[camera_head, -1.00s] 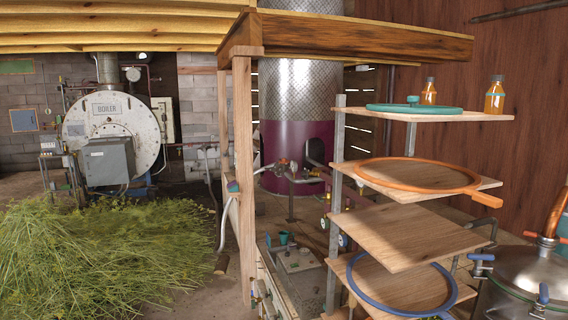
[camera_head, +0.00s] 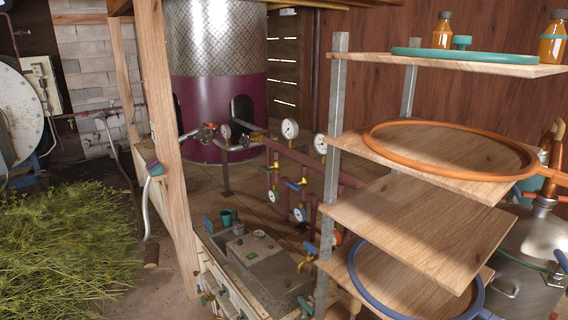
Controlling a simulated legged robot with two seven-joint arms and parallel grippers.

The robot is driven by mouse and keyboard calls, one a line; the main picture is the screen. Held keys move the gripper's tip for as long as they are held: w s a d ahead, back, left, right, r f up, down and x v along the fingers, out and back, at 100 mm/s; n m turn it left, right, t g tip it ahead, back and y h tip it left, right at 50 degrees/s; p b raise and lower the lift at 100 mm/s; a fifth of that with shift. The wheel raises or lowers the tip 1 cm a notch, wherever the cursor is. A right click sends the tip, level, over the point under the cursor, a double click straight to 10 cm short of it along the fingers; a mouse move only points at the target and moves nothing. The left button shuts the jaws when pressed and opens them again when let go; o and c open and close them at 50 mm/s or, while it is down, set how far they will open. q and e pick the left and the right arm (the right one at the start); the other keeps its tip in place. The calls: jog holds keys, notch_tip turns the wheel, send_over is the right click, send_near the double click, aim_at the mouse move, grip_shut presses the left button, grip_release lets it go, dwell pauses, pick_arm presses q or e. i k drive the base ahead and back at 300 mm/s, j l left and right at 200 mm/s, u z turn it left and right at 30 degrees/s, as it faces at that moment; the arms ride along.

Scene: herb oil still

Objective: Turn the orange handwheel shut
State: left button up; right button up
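No orange handwheel can be made out for certain. A small orange rounded part (camera_head: 336,238) shows among the pipes just right of the metal shelf post, partly hidden; I cannot tell whether it is a wheel. A small red-orange fitting (camera_head: 209,129) sits on the pipe in front of the big metal column; its shape is too small to tell. A large flat orange ring (camera_head: 450,146) lies on the second shelf from the top. Neither of my grippers is in view.
A wooden shelf rack (camera_head: 420,228) with metal posts stands close on the right. Dark red pipes (camera_head: 312,158) with gauges and blue levers run behind it. A wooden post (camera_head: 168,150) stands at centre left. Cut herbs (camera_head: 65,240) cover the left floor.

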aim_at(211, 125)
jog(key=i+j+z, duration=0.1)
jog(key=j, duration=0.25)
jog(key=i+j, duration=0.35)
jog(key=i+j+z, duration=0.15)
jog(key=j, duration=0.3)
jog(key=i+j+z, duration=0.1)
jog(key=j, duration=0.3)
jog(key=i+j, duration=0.3)
jog(key=i+j+z, duration=0.15)
jog(key=j, duration=0.35)
jog(key=i+j+z, duration=0.1)
jog(key=j, duration=0.35)
jog(key=i+j, duration=0.2)
jog(key=j, duration=0.25)
jog(key=z, duration=0.05)
